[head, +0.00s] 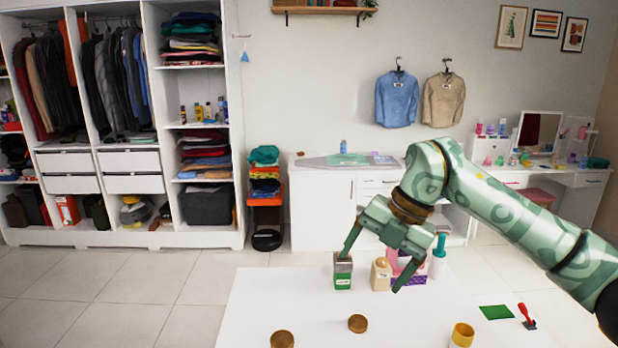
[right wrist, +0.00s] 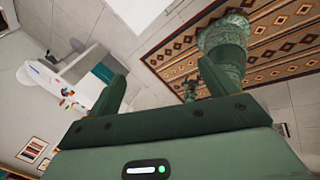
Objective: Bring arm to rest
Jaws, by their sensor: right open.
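My right arm comes in from the right in the head view, and its gripper (head: 370,272) hangs over the white table (head: 260,300) with its fingers spread and nothing between them. One fingertip shows in front of a green and grey container (head: 343,272); I cannot tell whether they touch. A beige bottle (head: 381,275) shows between the fingers in the picture, apparently behind them. In the right wrist view the gripper (right wrist: 118,95) also shows wide apart and empty. My left gripper is not seen in the head view.
A pink and purple box (head: 408,281) and a teal-capped bottle (head: 438,258) stand beside the beige bottle.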

